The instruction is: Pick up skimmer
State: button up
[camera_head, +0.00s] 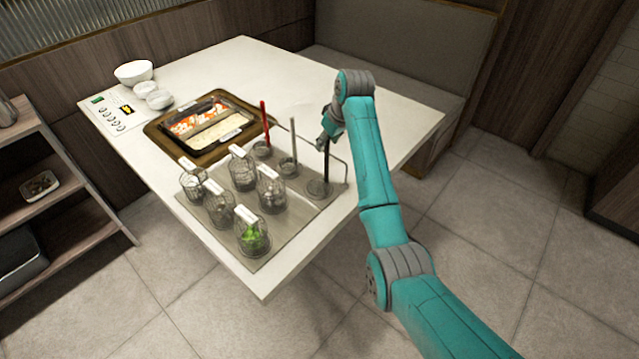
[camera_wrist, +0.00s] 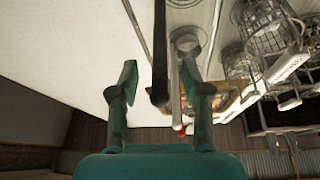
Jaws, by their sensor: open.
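A skimmer with a black handle (camera_head: 326,165) stands upright with its round wire head low at the right end of the metal tray. My gripper (camera_head: 324,141) is at the top of this handle. In the wrist view the black handle (camera_wrist: 160,62) reaches down between the two fingers of my open gripper (camera_wrist: 165,90), with gaps on both sides. Two similar tools stand to the left, one with a grey handle (camera_head: 293,139) and one with a red handle (camera_head: 265,123). The grey handle (camera_wrist: 176,85) shows near the right finger in the wrist view.
The metal tray (camera_head: 305,222) holds several wire baskets (camera_head: 271,193) with labels. A brown tray (camera_head: 158,128) of food lies behind them, with white bowls (camera_head: 134,72) at the back left. A thin metal rail (camera_head: 345,163) runs close to the black handle. The white table (camera_head: 400,110) is clear at right.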

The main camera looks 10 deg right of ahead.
jog(key=shift+w+f, duration=0.15)
jog(key=shift+f, duration=0.25)
grip_shut()
jog(key=shift+r, duration=0.1)
